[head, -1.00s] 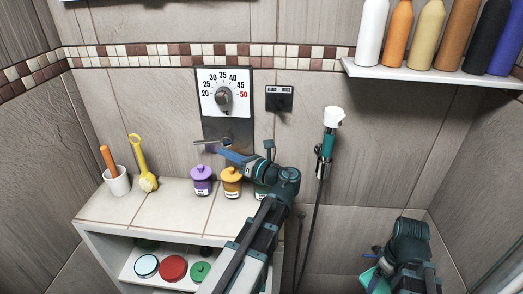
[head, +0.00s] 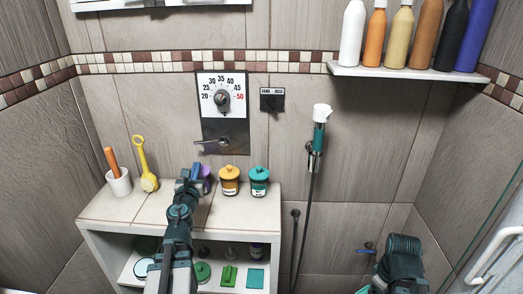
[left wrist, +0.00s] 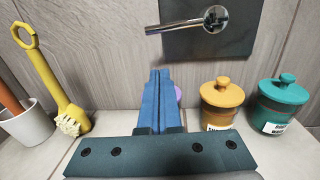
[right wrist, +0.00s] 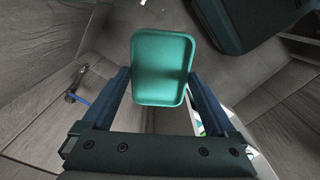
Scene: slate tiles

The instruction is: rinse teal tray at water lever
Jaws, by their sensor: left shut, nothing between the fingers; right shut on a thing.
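The teal tray (right wrist: 162,68) is between the fingers of my right gripper (right wrist: 160,85), which is shut on it. In the head view only a teal sliver shows low beside my right arm. A metal lever (head: 212,142) points left on the dark wall plate below the dial; it also shows in the left wrist view (left wrist: 180,25). A low wall fitting with a blue bar (head: 367,250) also shows in the right wrist view (right wrist: 80,99). I cannot tell which is the water lever. My left gripper (head: 190,172) is shut and empty, below and left of the metal lever. No water shows.
A purple jar (head: 206,178) is partly hidden behind my left gripper. An orange jar (head: 229,182) and a teal jar (head: 259,182) stand right of it on the ledge. A yellow brush (head: 144,165) and white cup (head: 118,182) stand left. A hand shower (head: 318,137) hangs right.

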